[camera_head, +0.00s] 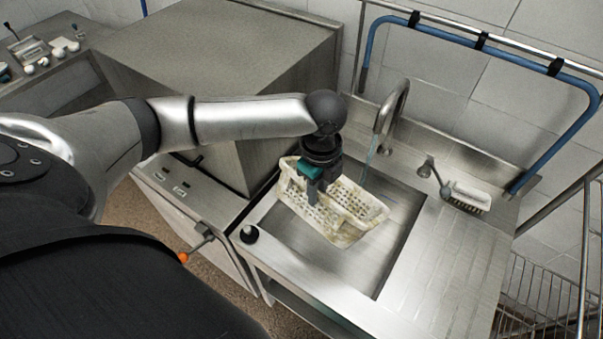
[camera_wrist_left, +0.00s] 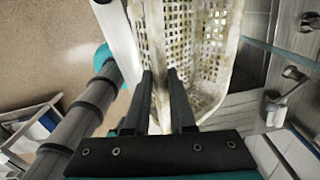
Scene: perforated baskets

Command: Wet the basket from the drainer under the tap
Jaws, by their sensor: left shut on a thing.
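The off-white perforated basket (camera_head: 352,222), with yellowish stains, is over the sink basin (camera_head: 389,262), tilted. My left gripper (camera_head: 316,196) is shut on the basket's wall, reaching down from above. In the left wrist view the two fingers (camera_wrist_left: 160,78) close on the basket's wall, and its stained grid (camera_wrist_left: 203,40) fills the upper middle. The curved metal tap (camera_head: 390,112) stands behind the basin. A thin bluish stream (camera_head: 369,162) runs down from its spout toward the basket's back edge; I cannot tell if it touches the basket. My right gripper is not in view.
A lever (camera_head: 428,169) and a white-backed brush (camera_head: 467,198) are right of the tap. The ribbed draining surface (camera_head: 445,250) is bare. A large steel box (camera_head: 215,75) stands close left of the sink. A blue tube frame (camera_head: 480,40) runs behind.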

